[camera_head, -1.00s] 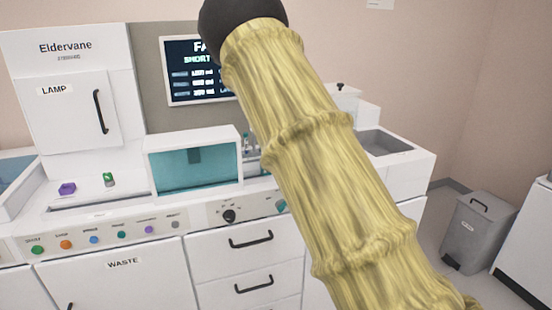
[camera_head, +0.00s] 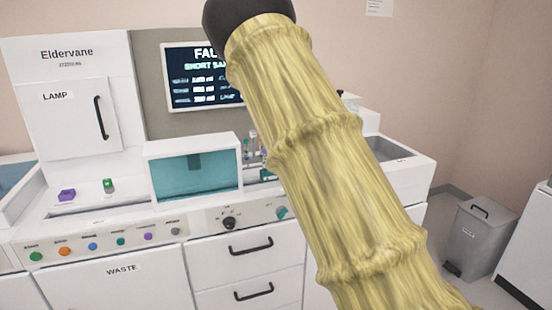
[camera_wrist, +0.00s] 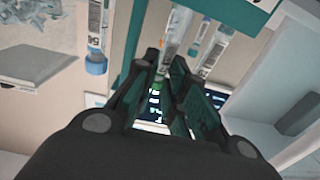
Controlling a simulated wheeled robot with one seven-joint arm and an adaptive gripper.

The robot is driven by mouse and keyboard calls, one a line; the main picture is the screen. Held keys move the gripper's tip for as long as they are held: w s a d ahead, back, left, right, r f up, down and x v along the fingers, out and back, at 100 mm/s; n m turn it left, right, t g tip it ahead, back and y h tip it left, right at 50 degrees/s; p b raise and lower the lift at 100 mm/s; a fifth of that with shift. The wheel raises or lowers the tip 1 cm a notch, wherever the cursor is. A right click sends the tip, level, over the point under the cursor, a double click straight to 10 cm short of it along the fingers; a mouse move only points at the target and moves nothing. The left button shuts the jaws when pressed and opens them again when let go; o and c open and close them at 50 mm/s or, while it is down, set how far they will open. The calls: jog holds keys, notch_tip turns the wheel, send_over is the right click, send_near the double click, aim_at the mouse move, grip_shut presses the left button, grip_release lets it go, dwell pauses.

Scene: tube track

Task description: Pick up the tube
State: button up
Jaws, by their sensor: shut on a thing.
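In the wrist view my gripper (camera_wrist: 164,66) is shut, with its dark fingers around the end of a clear tube (camera_wrist: 175,36). Another clear tube with a pale label (camera_wrist: 215,50) is just right of the fingers. A third tube with a blue cap (camera_wrist: 96,62) is apart to the left. A teal rack edge (camera_wrist: 232,12) runs behind the tubes at the top. In the head view several small tubes (camera_head: 247,148) show beside my yellow-sleeved arm, which hides my gripper.
A white bench carries a teal-windowed box (camera_head: 190,176), a purple block (camera_head: 67,195) and a green-topped piece (camera_head: 108,186). A screen (camera_head: 192,77) stands behind. A grey bin (camera_head: 480,235) is on the floor at right. A recessed tray (camera_head: 385,150) lies right of my arm.

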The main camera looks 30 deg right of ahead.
jog(key=shift+s+r, duration=0.1)
jog(key=shift+r, duration=0.8)
jog(key=a+r+b+v, duration=0.1)
jog(key=a+v, duration=0.2)
jog(key=v, duration=1.2)
jog(key=shift+r, duration=0.15)
